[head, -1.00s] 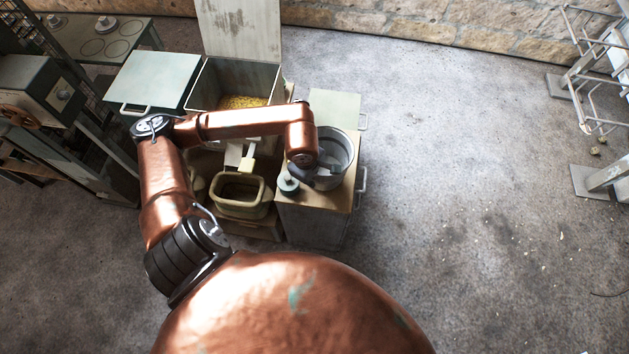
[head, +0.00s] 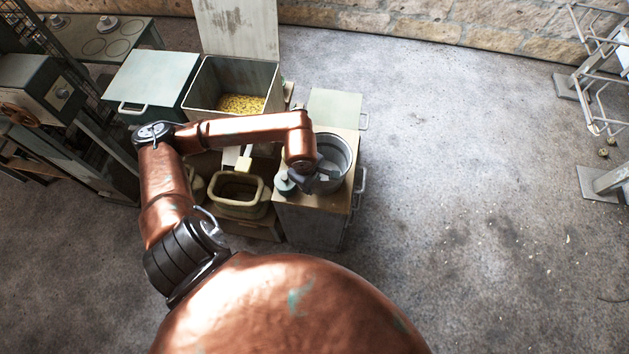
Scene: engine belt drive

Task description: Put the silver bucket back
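The silver bucket (head: 342,151) is a round grey metal pail. It stands upright on the wooden top of a small cabinet (head: 315,204), right of centre in the head view. My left gripper (head: 318,183) hangs at the bucket's near left side, below the copper wrist. The wrist and gripper hide part of the bucket's rim and wall. The fingers are small and dark here, so I cannot tell whether they are open, shut or touching the bucket. My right gripper is not in view.
A small blue-grey jar (head: 285,184) stands close left of the gripper. An open bin (head: 200,98) with yellow contents (head: 241,104) is behind my arm. A beige basin (head: 238,207) sits left of the cabinet. A metal rack (head: 603,75) stands far right.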

